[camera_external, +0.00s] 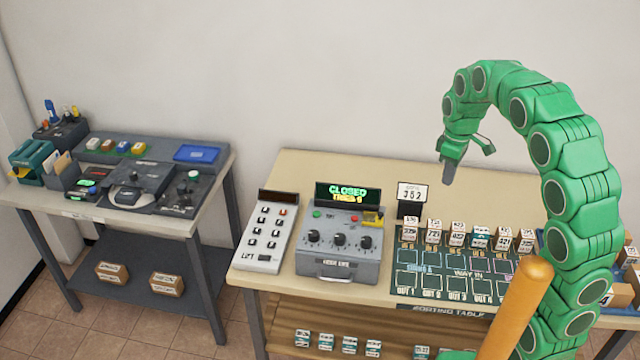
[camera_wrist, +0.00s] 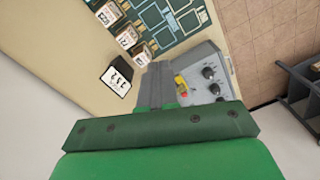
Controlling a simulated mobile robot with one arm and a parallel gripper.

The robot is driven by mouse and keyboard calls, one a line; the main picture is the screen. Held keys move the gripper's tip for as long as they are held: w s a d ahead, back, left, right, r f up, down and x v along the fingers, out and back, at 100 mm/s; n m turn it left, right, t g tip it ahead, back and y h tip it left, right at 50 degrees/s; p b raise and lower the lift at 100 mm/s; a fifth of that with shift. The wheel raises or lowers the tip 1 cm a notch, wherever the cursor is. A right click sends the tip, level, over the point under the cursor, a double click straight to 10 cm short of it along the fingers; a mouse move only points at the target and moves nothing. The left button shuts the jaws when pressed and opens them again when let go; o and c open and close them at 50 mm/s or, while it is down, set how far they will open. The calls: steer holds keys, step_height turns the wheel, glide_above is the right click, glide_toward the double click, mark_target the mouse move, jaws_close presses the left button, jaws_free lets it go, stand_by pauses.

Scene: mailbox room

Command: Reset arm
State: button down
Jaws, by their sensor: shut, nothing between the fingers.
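My green segmented arm arches up from the lower right in the external view. My gripper (camera_external: 449,171) hangs from its end, pointing down, above the back part of the sorting table (camera_external: 300,168). The fingers are grey, together and empty. In the wrist view my gripper (camera_wrist: 157,85) shows its grey fingers in front of the grey control box. The gripper is apart from everything on the table.
A control box (camera_external: 340,248) reading CLOSED stands beside a white keypad unit (camera_external: 265,235). A number sign (camera_external: 411,194) stands below my gripper, near several small boxes on the dark sorting board (camera_external: 440,285). A second table (camera_external: 180,217) stands left.

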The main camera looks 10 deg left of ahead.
steer(key=s+d+f+m, duration=0.3)
steer(key=s+d+m, duration=0.1)
steer(key=s+d, duration=0.3)
steer(key=s+d+f+m, duration=0.3)
steer(key=s+d+m, duration=0.2)
steer(key=s+d, duration=0.2)
steer(key=s+d+f+m+g, duration=0.1)
steer(key=s+d+f+m, duration=0.1)
steer(key=s+d+m, duration=0.2)
steer(key=s+d, duration=0.3)
steer(key=s, duration=0.3)
steer(key=shift+s+f+m, duration=0.3)
steer(key=shift+s+f, duration=0.1)
